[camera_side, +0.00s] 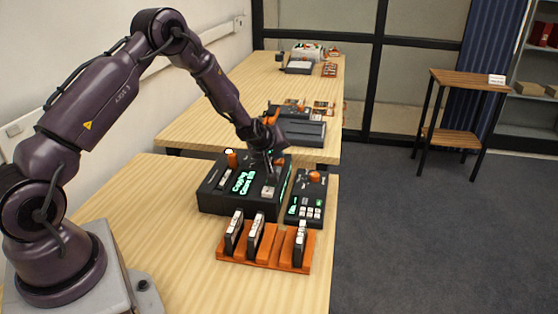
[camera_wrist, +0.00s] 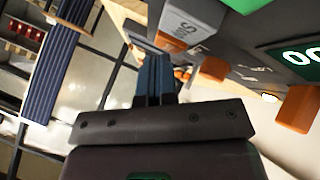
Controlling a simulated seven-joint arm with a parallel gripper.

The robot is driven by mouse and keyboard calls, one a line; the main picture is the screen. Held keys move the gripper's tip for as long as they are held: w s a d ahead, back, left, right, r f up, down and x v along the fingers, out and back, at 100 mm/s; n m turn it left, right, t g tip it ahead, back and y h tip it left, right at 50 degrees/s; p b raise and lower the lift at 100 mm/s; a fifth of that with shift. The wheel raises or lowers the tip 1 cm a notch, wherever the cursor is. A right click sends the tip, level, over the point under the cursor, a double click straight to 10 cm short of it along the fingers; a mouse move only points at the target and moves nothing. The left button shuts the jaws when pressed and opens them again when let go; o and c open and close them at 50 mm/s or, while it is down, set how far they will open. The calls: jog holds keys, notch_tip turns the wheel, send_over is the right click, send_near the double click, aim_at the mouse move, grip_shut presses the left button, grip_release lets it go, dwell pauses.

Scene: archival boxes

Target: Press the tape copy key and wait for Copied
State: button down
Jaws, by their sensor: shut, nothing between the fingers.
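The black tape machine (camera_side: 225,199) stands on the near wooden table. Its green display (camera_side: 243,182) appears to read "Copying" with a second line under it that looks like "Case 08". A pale grey key (camera_side: 268,191) is on its top, just under my gripper (camera_side: 270,177). My gripper is shut and empty, pointing down at the machine; I cannot tell whether it touches the key. In the wrist view, my dark fingers (camera_wrist: 154,65) are together beside a grey lettered block (camera_wrist: 190,22), which may be that key. Part of a green display (camera_wrist: 298,55) shows at the right.
A smaller black keypad unit (camera_side: 305,206) with an orange knob stands right of the machine. An orange rack (camera_side: 265,258) with several upright tapes lies in front. An orange knob (camera_side: 231,158) is at the machine's back left. More equipment (camera_side: 301,132) stands on the farther table.

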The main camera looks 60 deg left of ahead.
aim_at(277, 160)
jog(key=shift+r, duration=0.7)
jog(key=shift+r, duration=2.5)
dwell(2.0)
